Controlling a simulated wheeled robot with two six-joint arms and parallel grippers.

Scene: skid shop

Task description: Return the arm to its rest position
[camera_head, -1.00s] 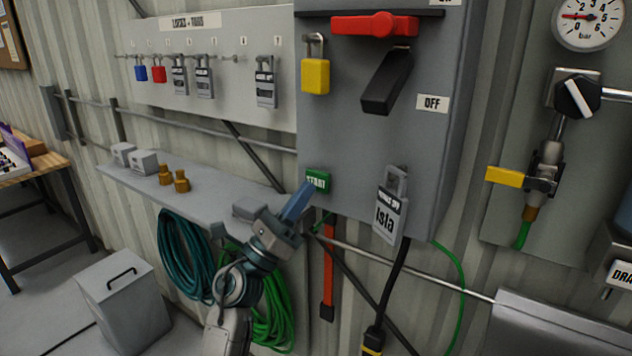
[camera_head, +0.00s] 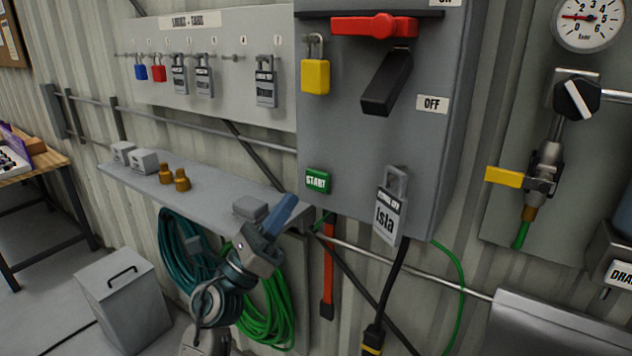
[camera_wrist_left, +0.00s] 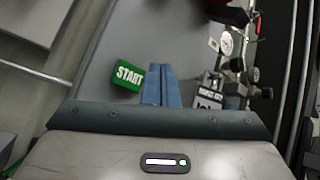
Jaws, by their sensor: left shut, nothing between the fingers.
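My left gripper (camera_head: 281,212) is shut and empty, with its blue fingers together. In the head view it is below and left of the green START button (camera_head: 317,181), apart from it, in front of the shelf's right end. In the left wrist view the blue fingers (camera_wrist_left: 160,84) point toward the grey panel box, and the START button (camera_wrist_left: 129,74) shows just left of them. My right gripper is in neither view.
The grey shelf (camera_head: 215,196) holds brass fittings (camera_head: 174,178) and grey blocks. The switch box (camera_head: 345,140) carries a yellow padlock (camera_head: 315,77), a red handle (camera_head: 375,26) and a tagged padlock (camera_head: 390,212). Coiled hoses (camera_head: 265,310) hang below. A grey bin (camera_head: 124,300) stands left.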

